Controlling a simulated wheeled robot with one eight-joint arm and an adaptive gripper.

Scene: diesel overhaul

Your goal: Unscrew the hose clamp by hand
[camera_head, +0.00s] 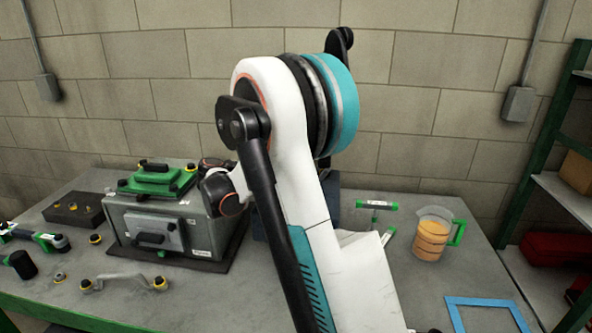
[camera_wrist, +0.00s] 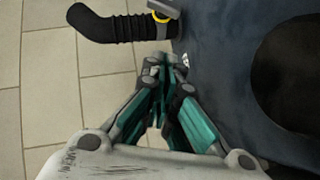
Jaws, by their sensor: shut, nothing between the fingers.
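In the wrist view, a black ribbed hose (camera_wrist: 120,28) with a bent end reaches in from the upper left to a dark blue-grey body (camera_wrist: 215,60). In the head view my arm hides the gripper, hose and clamp. Only bits of a dark blue body (camera_head: 330,188) show behind the arm.
A grey box-like engine unit (camera_head: 165,228) with a green top stands left of my arm on the workbench. Loose parts (camera_head: 122,280) lie at the front left. A jug with orange liquid (camera_head: 432,235) and a blue frame (camera_head: 488,301) are right. A green shelf stands far right.

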